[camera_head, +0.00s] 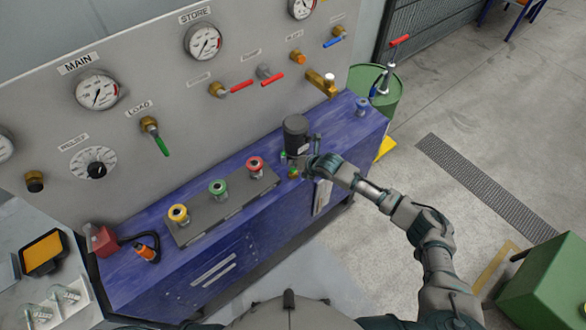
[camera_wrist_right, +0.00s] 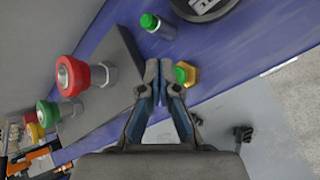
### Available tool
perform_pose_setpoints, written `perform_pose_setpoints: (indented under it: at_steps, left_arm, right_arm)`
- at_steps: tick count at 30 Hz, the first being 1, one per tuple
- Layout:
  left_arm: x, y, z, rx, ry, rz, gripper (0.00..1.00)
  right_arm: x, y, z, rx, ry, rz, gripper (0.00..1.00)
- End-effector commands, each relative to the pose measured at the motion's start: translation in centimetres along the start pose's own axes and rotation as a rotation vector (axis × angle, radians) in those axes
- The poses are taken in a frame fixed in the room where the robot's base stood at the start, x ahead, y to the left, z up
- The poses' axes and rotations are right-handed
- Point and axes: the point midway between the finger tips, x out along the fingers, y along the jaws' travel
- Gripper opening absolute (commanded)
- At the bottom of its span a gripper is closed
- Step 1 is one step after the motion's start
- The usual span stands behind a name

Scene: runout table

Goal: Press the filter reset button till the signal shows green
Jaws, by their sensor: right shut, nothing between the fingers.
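My right gripper (camera_head: 308,168) is shut and empty, low over the blue bench top by the dark filter cylinder (camera_head: 296,134). In the right wrist view its fingertips (camera_wrist_right: 159,68) are together, beside a brass hexagonal fitting (camera_wrist_right: 190,76) with a green top. A finger partly covers this fitting, and I cannot tell if they touch. A small grey cylinder with a green cap (camera_wrist_right: 150,22) stands farther along, near the filter's round base (camera_wrist_right: 205,6). No label shows which of the two is the reset button and which the signal. My left gripper is not in view.
A grey plate (camera_head: 222,205) carries red (camera_head: 255,163), green (camera_head: 217,187) and yellow (camera_head: 178,213) knobs left of my gripper. The gauge panel (camera_head: 150,75) with valve handles rises behind. A blue knob (camera_head: 362,105) stands at the bench's right end.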

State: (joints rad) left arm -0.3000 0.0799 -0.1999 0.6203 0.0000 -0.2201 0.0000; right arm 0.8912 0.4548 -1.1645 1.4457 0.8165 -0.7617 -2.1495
Motion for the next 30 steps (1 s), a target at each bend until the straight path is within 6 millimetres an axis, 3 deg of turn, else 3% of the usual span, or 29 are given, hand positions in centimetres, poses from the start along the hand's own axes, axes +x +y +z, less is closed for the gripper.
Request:
perform_pose_setpoints:
  at_steps: [17, 30]
  left_arm:
    - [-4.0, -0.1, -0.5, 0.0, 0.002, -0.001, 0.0]
    - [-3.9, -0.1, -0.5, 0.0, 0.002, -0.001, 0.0]
  right_arm:
    - [-3.5, 2.6, 2.6, 0.0, -0.001, 0.001, 0.0]
    - [-3.5, 2.5, 2.5, 0.0, 0.0, 0.0, 0.0]
